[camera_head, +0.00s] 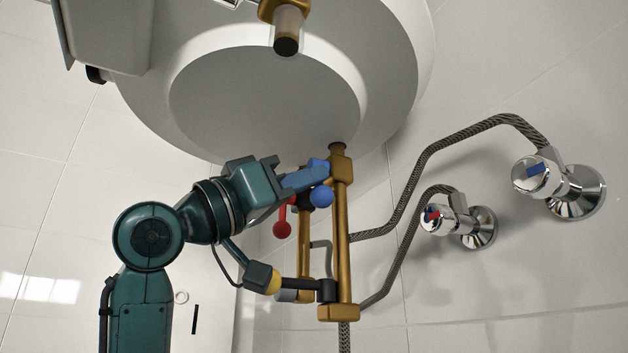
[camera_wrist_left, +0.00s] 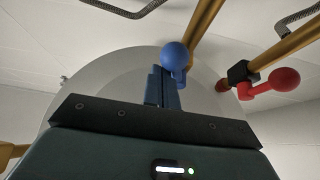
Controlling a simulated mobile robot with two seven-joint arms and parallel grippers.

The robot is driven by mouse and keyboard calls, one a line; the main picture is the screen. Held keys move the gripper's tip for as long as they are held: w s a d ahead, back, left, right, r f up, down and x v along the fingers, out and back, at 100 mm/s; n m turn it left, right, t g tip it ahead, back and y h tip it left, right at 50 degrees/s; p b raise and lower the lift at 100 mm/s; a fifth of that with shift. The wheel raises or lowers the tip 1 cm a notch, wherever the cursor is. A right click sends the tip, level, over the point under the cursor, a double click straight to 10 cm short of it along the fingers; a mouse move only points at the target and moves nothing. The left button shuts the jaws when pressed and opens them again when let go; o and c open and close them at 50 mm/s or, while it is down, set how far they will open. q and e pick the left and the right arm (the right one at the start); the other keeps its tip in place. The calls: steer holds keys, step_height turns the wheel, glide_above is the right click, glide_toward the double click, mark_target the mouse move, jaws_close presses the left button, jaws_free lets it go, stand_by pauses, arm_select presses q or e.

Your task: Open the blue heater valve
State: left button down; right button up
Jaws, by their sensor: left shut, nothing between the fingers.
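The blue valve's round handle knob (camera_head: 321,196) sits beside the upper end of the right brass pipe under the white heater. In the left wrist view the blue knob (camera_wrist_left: 174,56) is just ahead of the fingertips. My left gripper (camera_head: 308,177) is shut and empty, its blue fingers right at the blue handle. In the wrist view the shut fingers (camera_wrist_left: 166,88) overlap the base of the knob; I cannot tell whether they touch. The red valve knob (camera_head: 282,229) hangs lower left, and shows right in the wrist view (camera_wrist_left: 284,81). My right gripper is out of view.
The round white heater (camera_head: 265,95) hangs close above. Brass pipes (camera_head: 343,245) and a fitting with a yellow ring (camera_head: 273,283) lie below the gripper. Chrome wall valves, blue-marked (camera_head: 560,186) and red-marked (camera_head: 460,220), are at right with braided hoses (camera_head: 425,165).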

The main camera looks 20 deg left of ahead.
arm_select(q)
steer(key=shift+w+a+f, duration=0.3)
steer(key=shift+a, duration=0.15)
steer(key=shift+w+a, duration=0.1)
stand_by(0.5)
steer(key=shift+f, duration=0.1)
